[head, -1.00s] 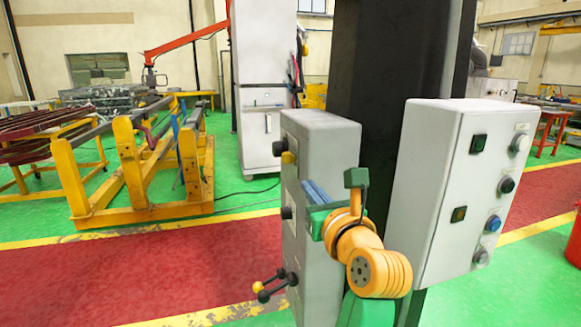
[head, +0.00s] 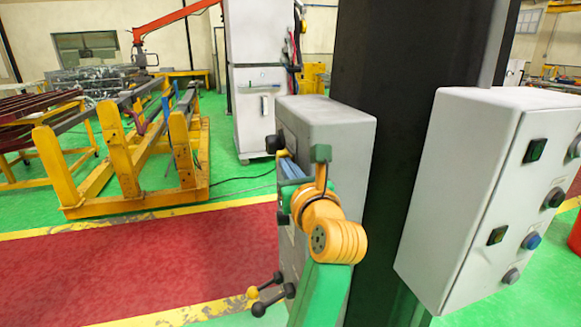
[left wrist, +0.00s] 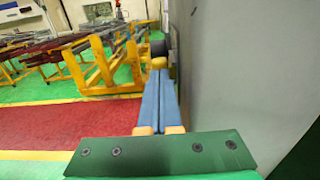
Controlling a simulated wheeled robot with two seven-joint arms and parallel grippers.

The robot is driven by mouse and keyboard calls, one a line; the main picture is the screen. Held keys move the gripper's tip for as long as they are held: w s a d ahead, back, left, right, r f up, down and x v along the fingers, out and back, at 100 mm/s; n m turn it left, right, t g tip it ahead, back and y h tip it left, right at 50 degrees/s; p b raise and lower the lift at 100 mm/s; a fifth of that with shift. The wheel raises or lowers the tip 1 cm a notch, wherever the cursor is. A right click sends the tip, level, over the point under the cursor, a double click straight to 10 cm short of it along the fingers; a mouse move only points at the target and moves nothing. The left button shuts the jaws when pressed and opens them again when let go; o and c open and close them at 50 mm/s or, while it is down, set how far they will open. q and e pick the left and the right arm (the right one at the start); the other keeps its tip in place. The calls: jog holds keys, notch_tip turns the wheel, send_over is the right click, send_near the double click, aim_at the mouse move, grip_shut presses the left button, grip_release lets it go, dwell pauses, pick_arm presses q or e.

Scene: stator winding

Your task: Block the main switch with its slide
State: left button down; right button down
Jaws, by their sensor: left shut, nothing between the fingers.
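The main switch is a black knob (head: 271,144) high on the left face of the grey box. Its small yellow slide (head: 281,153) shows beside it, partly hidden by my gripper. My left gripper (head: 287,162) is shut and empty, its blue fingers pointing at the slide. In the left wrist view, the shut fingers (left wrist: 159,76) run up to the yellow slide (left wrist: 158,62), with the black knob (left wrist: 158,48) just behind it. I cannot tell whether the fingertips touch the slide. My right gripper is not in view.
The grey box (head: 335,112) stands close to the right of my left gripper. Below are lever balls, one yellow (head: 252,292). A dark column (head: 395,150) and a second control box (head: 455,170) with buttons stand to the right. The red floor strip (head: 130,265) is clear.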

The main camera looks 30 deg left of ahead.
pick_arm(q)
jog(key=shift+s+r, duration=0.1)
jog(key=shift+s, duration=0.05)
jog(key=shift+x, duration=0.9)
